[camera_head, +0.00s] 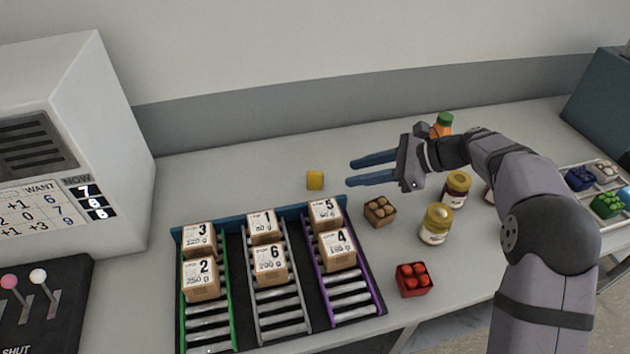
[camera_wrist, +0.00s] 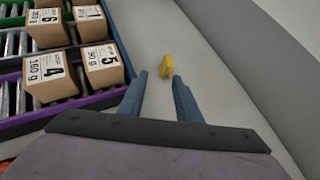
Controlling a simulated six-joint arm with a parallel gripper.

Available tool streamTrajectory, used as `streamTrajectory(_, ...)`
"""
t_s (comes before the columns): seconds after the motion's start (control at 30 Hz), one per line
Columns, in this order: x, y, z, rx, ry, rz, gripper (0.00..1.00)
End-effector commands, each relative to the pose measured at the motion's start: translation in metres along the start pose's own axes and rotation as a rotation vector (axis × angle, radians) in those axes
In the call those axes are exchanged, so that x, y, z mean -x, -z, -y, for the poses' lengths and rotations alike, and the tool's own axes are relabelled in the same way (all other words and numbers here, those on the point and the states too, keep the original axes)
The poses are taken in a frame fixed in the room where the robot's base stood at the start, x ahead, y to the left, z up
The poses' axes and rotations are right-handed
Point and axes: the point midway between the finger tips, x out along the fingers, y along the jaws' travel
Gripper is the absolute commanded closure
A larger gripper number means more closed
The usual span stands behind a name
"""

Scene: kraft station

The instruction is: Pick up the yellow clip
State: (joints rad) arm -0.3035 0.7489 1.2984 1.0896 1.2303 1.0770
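The yellow clip (camera_head: 315,180) is a small yellow block standing on the pale worktop, just behind the rack's blue back rail. It also shows in the wrist view (camera_wrist: 167,65), ahead of the fingertips and roughly between their lines. My gripper (camera_head: 352,173) has two blue fingers pointing left toward the clip, with a gap between them. In the wrist view the gripper (camera_wrist: 158,76) is open and nothing is between the fingers. The clip is apart from the fingertips.
A roller rack (camera_head: 366,316) with several numbered boxes stands in front of the clip. The worktop left of the clip is clear.

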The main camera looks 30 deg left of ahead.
Motion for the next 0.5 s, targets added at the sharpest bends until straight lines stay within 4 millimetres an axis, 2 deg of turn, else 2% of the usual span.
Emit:
streamTrajectory(0.03, -0.013, -0.002, 0.007, -0.041, -0.001, 0.039, 0.69)
streamTrajectory(0.17, -0.032, -0.013, 0.019, -0.127, -0.002, 0.118, 0.69)
streamTrajectory(0.33, -0.051, 0.016, 0.016, -0.140, -0.001, 0.125, 0.69)
streamTrajectory(0.5, -0.057, 0.026, 0.015, -0.134, 0.001, 0.123, 0.69)
